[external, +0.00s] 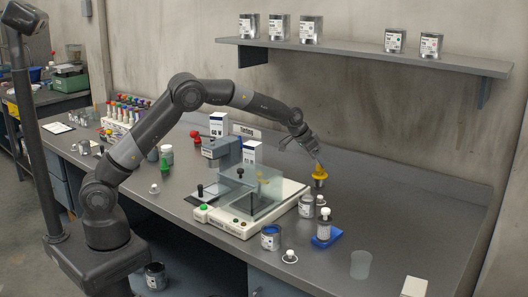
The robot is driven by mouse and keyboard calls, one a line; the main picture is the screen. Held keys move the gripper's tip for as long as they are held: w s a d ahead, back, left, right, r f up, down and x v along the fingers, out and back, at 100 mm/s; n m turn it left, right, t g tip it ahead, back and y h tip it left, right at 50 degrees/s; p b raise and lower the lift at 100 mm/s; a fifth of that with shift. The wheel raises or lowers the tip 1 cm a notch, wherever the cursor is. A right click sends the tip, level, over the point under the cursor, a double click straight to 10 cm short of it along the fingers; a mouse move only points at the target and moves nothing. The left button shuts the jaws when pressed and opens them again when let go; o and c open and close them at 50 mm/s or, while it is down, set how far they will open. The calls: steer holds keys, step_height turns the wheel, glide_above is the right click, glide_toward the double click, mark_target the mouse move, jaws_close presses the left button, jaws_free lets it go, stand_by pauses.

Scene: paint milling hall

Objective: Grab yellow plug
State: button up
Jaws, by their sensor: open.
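The yellow plug (320,172) stands upright at the back right of the bench, with a grey part at its lower end. My gripper (319,161) reaches down to it from the upper left, with its fingertips at or just above the plug's top. The gripper is open. At this size I cannot tell whether the fingers are around the plug or touching it.
A grey bottle (306,205) and a device with a clear cover (262,190) stand left of and in front of the plug. A shelf (380,57) with cans hangs above. The bench's right side is mostly clear.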

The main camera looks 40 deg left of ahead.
mark_target(322, 169)
steer(key=x, duration=0.4)
steer(key=shift+s+d+f, duration=0.2)
steer(key=shift+s+f, duration=0.05)
steer(key=shift+f, duration=0.25)
steer(key=shift+w+d+f, duration=0.15)
steer(key=shift+w+f, duration=0.05)
steer(key=shift+f, duration=0.2)
steer(key=shift+c, duration=0.3)
steer(key=c, duration=1)
steer(key=shift+r, duration=0.15)
